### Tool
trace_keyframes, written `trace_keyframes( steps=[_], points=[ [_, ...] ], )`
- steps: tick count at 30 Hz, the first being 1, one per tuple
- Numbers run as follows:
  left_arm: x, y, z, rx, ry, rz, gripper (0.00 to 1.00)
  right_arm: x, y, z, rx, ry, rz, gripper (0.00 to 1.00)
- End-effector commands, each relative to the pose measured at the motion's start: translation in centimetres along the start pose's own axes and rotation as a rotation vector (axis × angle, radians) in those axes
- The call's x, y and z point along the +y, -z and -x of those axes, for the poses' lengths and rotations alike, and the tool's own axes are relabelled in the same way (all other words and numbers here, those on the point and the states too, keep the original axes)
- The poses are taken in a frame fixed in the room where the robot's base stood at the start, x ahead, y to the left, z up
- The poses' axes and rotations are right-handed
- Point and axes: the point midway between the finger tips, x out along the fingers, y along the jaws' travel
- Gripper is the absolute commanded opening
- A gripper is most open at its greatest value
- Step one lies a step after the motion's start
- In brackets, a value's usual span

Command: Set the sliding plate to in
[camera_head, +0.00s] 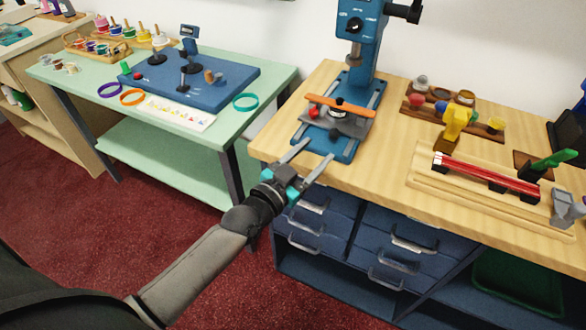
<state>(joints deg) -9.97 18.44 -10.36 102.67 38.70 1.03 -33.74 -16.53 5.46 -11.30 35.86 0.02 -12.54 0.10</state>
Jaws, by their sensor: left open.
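The blue press (366,45) stands at the back of the wooden counter, on a blue base with two light rails. A grey sliding plate (354,127) lies across that base, below the press head. An orange bar (340,106) and a dark round part sit over the plate, with a small red knob on its left side. My left gripper (318,150) is open and empty at the front edge of the base, its two fingers pointing toward the plate and apart from it. I cannot tell how far in the plate sits. My right gripper is not in view.
On the right of the wooden counter (385,175) are a wooden fixture with red rods (490,172), a yellow part (454,124) and a rack of knobs. Drawers with handles (412,245) are below. A green table (262,84) with a blue board stands left.

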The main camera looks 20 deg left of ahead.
Motion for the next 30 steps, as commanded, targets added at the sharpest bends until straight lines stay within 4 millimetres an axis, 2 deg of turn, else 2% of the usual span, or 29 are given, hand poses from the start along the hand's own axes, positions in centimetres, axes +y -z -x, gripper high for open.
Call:
trace_keyframes(
  steps=[1,6,12,18,30],
  points=[
    [0.0,-0.1,1.0,-0.005,-0.001,-0.002,0.61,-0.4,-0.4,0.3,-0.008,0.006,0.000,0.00],
    [0.0,-0.1,3.8,-0.004,-0.001,-0.001,0.61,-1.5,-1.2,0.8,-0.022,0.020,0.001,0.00],
    [0.0,0.0,6.0,-0.002,0.000,-0.001,0.61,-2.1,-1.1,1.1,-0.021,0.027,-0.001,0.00],
    [0.0,0.0,6.9,0.000,0.000,-0.001,0.61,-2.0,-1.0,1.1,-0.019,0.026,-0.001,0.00],
    [0.5,0.2,6.8,0.005,-0.016,-0.001,0.61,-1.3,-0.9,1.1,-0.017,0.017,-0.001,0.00]
  ],
)
